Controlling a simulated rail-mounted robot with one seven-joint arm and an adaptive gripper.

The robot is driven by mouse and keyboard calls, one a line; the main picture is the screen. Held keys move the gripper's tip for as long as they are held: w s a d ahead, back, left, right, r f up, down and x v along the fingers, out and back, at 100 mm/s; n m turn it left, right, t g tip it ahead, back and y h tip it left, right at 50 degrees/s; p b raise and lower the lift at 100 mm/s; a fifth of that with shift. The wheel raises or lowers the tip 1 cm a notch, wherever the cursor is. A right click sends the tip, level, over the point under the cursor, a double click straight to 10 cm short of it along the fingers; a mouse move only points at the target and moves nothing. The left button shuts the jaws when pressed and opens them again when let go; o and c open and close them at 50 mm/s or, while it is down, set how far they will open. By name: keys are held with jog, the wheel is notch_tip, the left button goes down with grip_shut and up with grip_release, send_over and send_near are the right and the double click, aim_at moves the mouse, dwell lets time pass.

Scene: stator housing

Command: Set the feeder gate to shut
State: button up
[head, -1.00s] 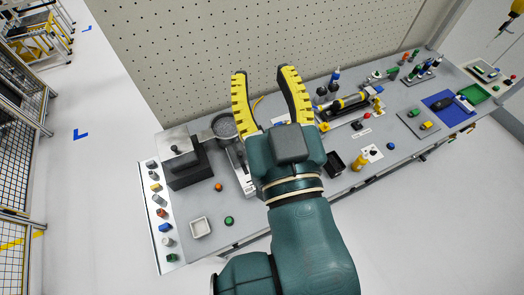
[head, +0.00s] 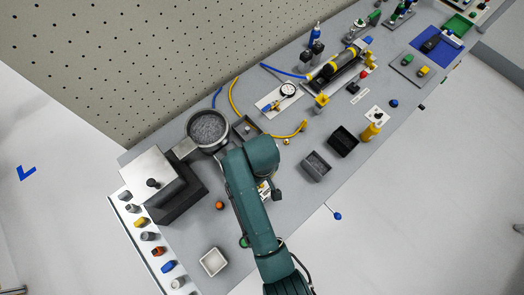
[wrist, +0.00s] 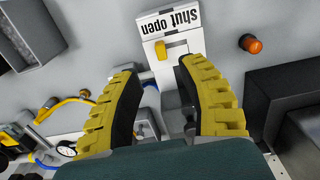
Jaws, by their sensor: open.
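The feeder gate (wrist: 172,70) is a pale narrow fitting in the wrist view, with a small yellow lever (wrist: 168,48) on it. A white label (wrist: 168,20) beside the lever carries the words shut and open, seen upside down. I cannot tell which word the lever stands at. My gripper (wrist: 160,72) is open, its two yellow ridged fingers pointing toward the gate. The lever lies just beyond the fingertips, between their lines, with nothing gripped. In the head view my teal arm covers the gripper and most of the gate.
A round pan of grey bits (head: 208,130) and a dark block with a metal top (head: 160,180) stand near the gate. An orange button (wrist: 251,44) is to its right.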

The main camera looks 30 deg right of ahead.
notch_tip(320, 180, down, 9)
jog(key=shift+w+r+b, duration=0.1)
jog(key=shift+r+b, duration=0.05)
jog(key=shift+b, duration=0.2)
grip_shut()
